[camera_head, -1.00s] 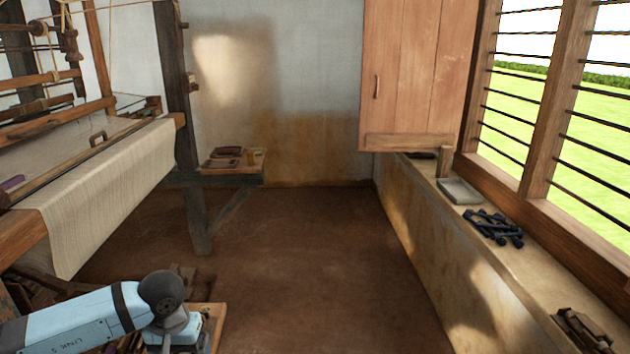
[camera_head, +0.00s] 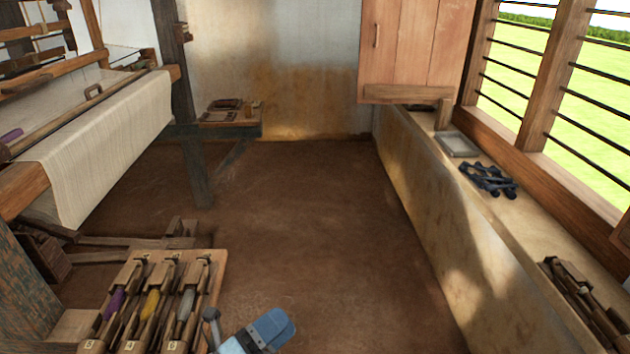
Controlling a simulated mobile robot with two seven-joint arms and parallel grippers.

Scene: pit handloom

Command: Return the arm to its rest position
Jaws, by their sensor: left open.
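My left arm comes in at the bottom edge, with its light-blue part and a small grey part beside it. My left gripper (camera_head: 238,336) is here, largely cut off by the frame's edge. It is open, and I see nothing held in it. It is just right of a wooden rack (camera_head: 216,272), over the brown floor. The rack holds a shuttle with purple thread (camera_head: 115,302), one with yellow thread (camera_head: 151,303) and one with grey thread (camera_head: 186,303). My right gripper is not in view.
The loom with pale cloth (camera_head: 105,145) stands at left. A small shelf (camera_head: 238,126) is at the back. A wall ledge (camera_head: 500,225) under the window bears a grey tray (camera_head: 458,145), dark blue pieces (camera_head: 488,180) and wooden tools (camera_head: 582,305). The middle floor (camera_head: 300,220) is clear.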

